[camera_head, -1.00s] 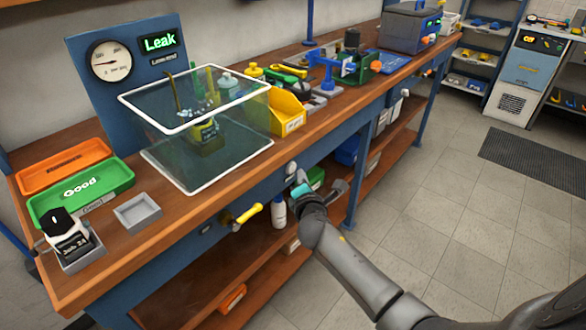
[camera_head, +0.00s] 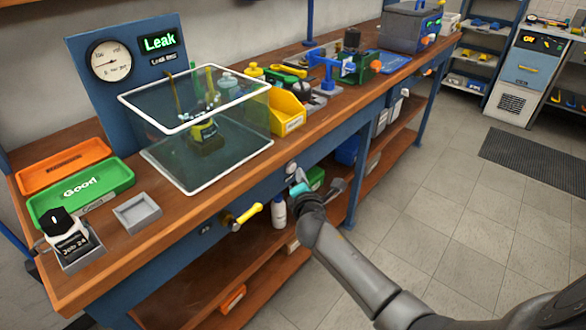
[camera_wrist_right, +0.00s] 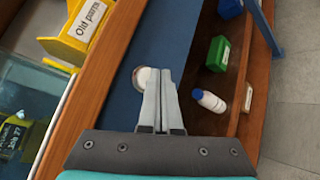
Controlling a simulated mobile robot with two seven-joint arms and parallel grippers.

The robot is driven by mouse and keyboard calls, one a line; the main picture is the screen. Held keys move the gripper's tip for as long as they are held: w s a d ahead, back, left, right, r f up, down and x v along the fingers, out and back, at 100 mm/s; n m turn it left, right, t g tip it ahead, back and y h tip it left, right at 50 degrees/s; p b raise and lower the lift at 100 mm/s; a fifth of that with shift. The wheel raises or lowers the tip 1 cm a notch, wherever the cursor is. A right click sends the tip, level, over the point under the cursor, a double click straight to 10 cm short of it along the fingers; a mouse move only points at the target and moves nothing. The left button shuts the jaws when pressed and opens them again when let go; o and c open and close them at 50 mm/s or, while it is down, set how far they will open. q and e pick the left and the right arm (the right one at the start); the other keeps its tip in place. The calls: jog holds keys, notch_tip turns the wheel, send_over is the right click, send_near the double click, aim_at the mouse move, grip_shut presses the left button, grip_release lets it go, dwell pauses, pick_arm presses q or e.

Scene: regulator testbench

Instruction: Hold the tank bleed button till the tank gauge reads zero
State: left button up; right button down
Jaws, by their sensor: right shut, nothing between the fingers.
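A round pale button (camera_head: 291,168) sits on the blue front face of the bench, below the tank. It also shows in the right wrist view (camera_wrist_right: 141,77), partly hidden behind my fingers. My right gripper (camera_head: 293,179) is at this front face, fingers shut together with nothing between them. In the right wrist view its fingertips (camera_wrist_right: 160,72) overlap the button's right side; I cannot tell whether they press it. The round white gauge (camera_head: 111,61) is on the blue back panel; its needle is too small to read surely. My left gripper is not in view.
A clear water tank (camera_head: 205,187) holds a yellow-and-dark part. A green "Leak" display (camera_head: 160,42) is lit beside the gauge. A yellow-handled valve (camera_head: 243,216) sticks out left of my gripper. A yellow bin (camera_head: 288,110) stands above. The shelf below holds a white bottle (camera_head: 279,212).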

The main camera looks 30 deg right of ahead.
jog(key=shift+w+a, duration=0.1)
jog(key=shift+w, duration=0.1)
jog(key=shift+w+a, duration=0.2)
jog(key=shift+w, duration=0.25)
dwell(0.7)
dwell(0.3)
jog(key=shift+s+d+p, duration=0.3)
jog(key=shift+s+d, duration=0.05)
jog(key=shift+s, duration=0.5)
jog(key=s, duration=0.1)
jog(key=s+d+p, duration=0.1)
jog(key=s, duration=0.1)
jog(key=s+d, duration=0.1)
jog(key=shift+s+p, duration=0.3)
dwell(0.4)
